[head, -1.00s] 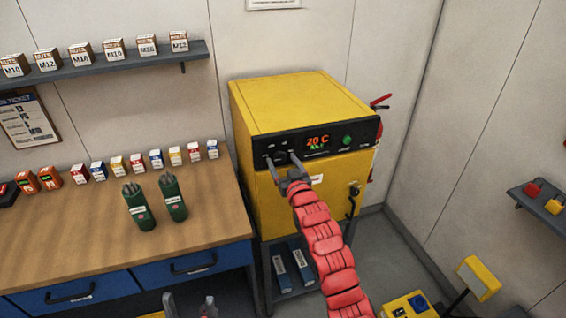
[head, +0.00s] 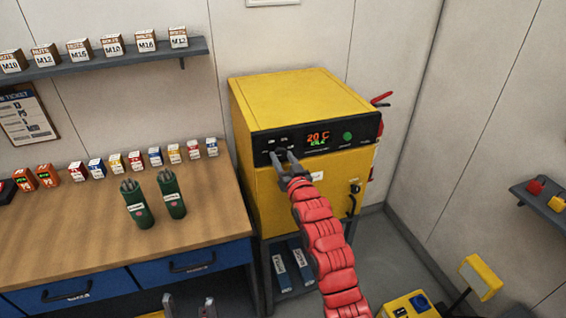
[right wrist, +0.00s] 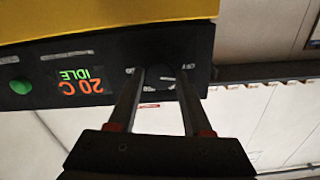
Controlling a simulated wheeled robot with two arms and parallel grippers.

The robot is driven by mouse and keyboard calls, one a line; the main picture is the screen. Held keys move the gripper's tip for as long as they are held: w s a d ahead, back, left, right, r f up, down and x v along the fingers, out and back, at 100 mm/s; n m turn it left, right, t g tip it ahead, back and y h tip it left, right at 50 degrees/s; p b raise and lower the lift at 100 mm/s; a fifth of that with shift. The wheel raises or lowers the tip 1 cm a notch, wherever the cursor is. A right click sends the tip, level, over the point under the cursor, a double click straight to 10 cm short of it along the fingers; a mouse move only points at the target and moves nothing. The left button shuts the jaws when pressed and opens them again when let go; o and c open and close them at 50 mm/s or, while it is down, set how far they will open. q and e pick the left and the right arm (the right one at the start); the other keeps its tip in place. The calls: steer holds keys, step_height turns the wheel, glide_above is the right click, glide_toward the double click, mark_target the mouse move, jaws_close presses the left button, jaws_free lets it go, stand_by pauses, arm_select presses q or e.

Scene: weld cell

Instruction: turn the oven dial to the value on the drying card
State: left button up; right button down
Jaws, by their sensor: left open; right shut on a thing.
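The yellow oven (head: 300,105) stands beyond the bench, with a dark front panel. Its display (head: 318,138) reads 20 C with IDLE below, beside a green button (head: 348,136). The dark oven dial (right wrist: 160,77) is between the fingers of my right gripper (head: 283,157), which is shut on it; the fingers hide much of it in the head view. In the right wrist view the panel appears upside down. My left gripper (head: 189,306) is open and empty at the bottom edge, in front of the bench. I cannot identify a drying card or read one.
A wooden bench (head: 90,225) at left holds two green canisters (head: 138,204) (head: 171,194) and several small boxes. A clipboard ticket (head: 27,116) hangs on the wall under a shelf (head: 100,62) of nut boxes. A yellow-topped stand (head: 408,305) is at lower right.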

steer(key=shift+d+f+m+b, duration=0.1)
steer(key=shift+f+m+b, duration=0.1)
steer(key=shift+m+b, duration=0.6)
steer(key=m, duration=0.3)
steer(key=shift+r, duration=0.1)
steer(key=shift+m+b, duration=0.3)
steer(key=shift+m, duration=0.6)
steer(key=m, duration=0.2)
steer(key=shift+r+m, duration=0.1)
steer(key=shift+m, duration=0.3)
steer(key=m+p, duration=0.1)
steer(key=m, duration=0.1)
steer(key=shift+r+m, duration=0.1)
steer(key=shift+m, duration=0.3)
steer(key=m+p, duration=0.2)
steer(key=m, duration=0.1)
steer(key=shift+m, duration=0.3)
steer(key=m+p, duration=0.1)
steer(key=m, duration=0.2)
steer(key=shift+p, duration=0.3)
steer(key=shift+m+p, duration=0.6)
steer(key=shift+m, duration=1)
